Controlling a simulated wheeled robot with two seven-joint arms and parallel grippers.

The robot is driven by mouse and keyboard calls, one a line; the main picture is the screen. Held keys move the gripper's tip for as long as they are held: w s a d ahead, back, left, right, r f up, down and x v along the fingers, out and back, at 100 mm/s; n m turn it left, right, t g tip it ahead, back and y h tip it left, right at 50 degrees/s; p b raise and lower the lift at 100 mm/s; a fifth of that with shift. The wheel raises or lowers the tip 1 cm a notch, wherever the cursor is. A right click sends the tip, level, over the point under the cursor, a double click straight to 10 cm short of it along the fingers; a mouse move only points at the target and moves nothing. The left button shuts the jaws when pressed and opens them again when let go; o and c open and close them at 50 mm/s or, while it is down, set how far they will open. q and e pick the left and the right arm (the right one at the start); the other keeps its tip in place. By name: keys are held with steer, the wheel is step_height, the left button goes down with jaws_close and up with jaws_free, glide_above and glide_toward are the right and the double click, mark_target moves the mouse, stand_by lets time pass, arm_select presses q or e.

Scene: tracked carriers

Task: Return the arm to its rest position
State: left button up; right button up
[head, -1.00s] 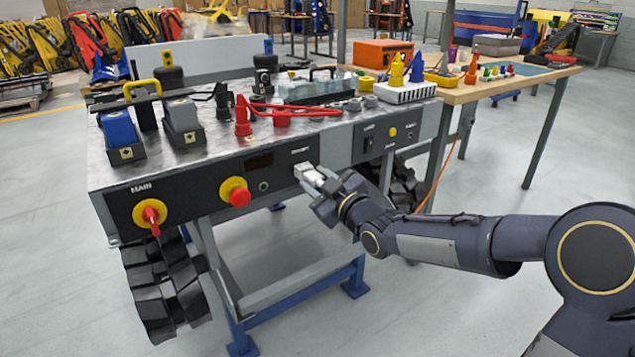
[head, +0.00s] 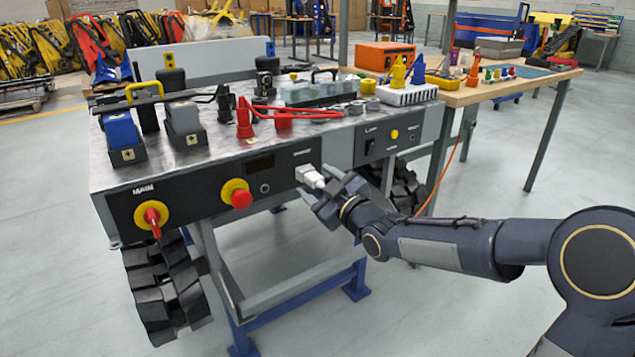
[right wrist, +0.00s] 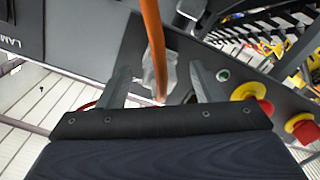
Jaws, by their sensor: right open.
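My right gripper (head: 327,193) is at the front panel of the metal-topped carrier (head: 280,230), just right of a white plug (head: 311,177) seated in the panel's charging-port area. In the right wrist view the gripper's fingers (right wrist: 158,78) stand apart, with the pale plug (right wrist: 150,75) beyond and between them. An orange cable (right wrist: 152,35) runs through that view between the fingers. Whether the fingers touch the plug or cable cannot be told. My left gripper is not in view.
A red emergency button (head: 241,199) and a red main switch (head: 153,217) stick out of the panel to the left. A wooden workbench (head: 470,95) with tools stands at the right. The grey floor (head: 480,320) in front is clear.

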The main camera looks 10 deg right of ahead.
steer(key=s+d+f+m+g+h+p, duration=0.1)
steer(key=s+d+m+h, duration=0.15)
steer(key=s, duration=0.35)
steer(key=s+d+f+m+g+h, duration=0.1)
steer(key=s+d+m+g, duration=0.15)
steer(key=s, duration=0.35)
steer(key=s+d+f+m+g+h+p, duration=0.1)
steer(key=s+d+f, duration=0.15)
steer(key=s, duration=0.35)
steer(key=s+a+f+m+g+y, duration=0.1)
steer(key=s+a+f+m+g, duration=0.15)
steer(key=s, duration=0.75)
steer(key=s+a+f+m+g+y, duration=0.1)
steer(key=s+f+m+g, duration=0.25)
steer(key=s, duration=0.65)
step_height(320, 180, up, 38)
steer(key=p, duration=3.8)
steer(key=shift+w+d+n+g, duration=0.2)
steer(key=shift+n+g, duration=0.1)
steer(key=shift+g, duration=0.15)
steer(key=shift+c, duration=0.2)
